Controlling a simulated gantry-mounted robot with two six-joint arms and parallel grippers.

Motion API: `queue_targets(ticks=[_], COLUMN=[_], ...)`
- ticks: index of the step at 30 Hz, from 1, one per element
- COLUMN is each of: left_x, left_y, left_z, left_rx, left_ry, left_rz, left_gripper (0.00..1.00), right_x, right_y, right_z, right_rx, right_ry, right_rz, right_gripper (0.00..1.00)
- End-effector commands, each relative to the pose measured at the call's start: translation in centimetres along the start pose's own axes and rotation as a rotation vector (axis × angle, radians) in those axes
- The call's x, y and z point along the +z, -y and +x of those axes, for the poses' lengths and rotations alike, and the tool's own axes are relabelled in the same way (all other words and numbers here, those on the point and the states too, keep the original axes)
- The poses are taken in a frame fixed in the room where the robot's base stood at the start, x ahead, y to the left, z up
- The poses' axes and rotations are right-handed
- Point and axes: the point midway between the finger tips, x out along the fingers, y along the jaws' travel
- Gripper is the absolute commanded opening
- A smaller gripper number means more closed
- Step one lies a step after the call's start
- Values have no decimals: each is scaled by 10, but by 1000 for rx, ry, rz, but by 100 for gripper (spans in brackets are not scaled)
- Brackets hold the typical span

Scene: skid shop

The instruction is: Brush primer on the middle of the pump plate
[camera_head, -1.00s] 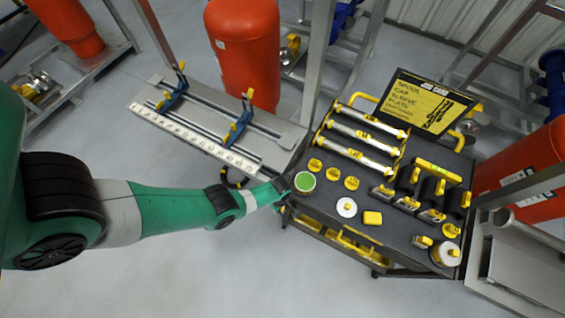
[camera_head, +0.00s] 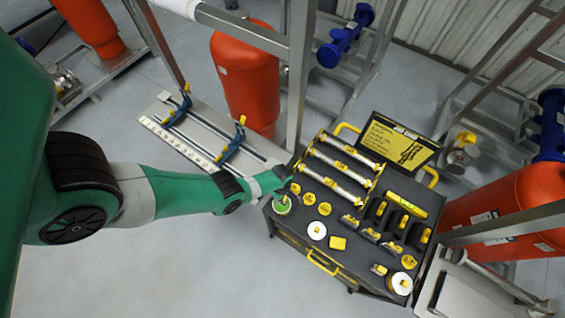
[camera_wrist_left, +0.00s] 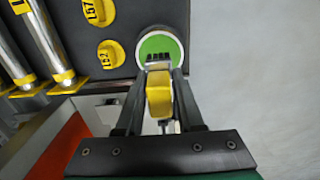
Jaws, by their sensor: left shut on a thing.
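My left gripper (camera_head: 286,186) is shut on a brush with a yellow handle (camera_wrist_left: 158,94). The brush's dark bristles (camera_wrist_left: 158,58) are in front of the green-topped white primer pot (camera_wrist_left: 160,44) in the left wrist view. In the head view the pot (camera_head: 281,206) stands at the left corner of the black cart top, just below the gripper. I cannot tell whether the bristles touch the green surface. I cannot pick out the pump plate for certain. My right gripper is not in view.
The black cart (camera_head: 300,232) carries bars, yellow-labelled parts and a sign board (camera_head: 396,143). A clamp bench (camera_head: 165,141) with blue clamps stands to the left. An orange tank (camera_head: 246,75) and a grey post (camera_head: 301,75) stand behind. The floor at front left is clear.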

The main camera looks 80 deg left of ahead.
Motion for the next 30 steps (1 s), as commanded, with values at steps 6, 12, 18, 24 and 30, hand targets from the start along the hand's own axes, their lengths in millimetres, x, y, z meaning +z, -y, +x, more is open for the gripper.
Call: queue_targets(ticks=[6,12,18,24,30], left_x=[0,0,0,0,0], left_y=[0,0,0,0,0], left_z=[32,50,51,50,50], left_rx=[1,1,1,1,1], left_ry=[0,0,0,0,0], left_rz=[1,1,1,1,1], left_gripper=[0,0,0,0,0], right_x=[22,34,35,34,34], right_y=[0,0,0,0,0], right_z=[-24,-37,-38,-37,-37], right_rx=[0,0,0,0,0], right_ry=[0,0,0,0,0], right_rz=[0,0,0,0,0], right_gripper=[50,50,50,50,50])
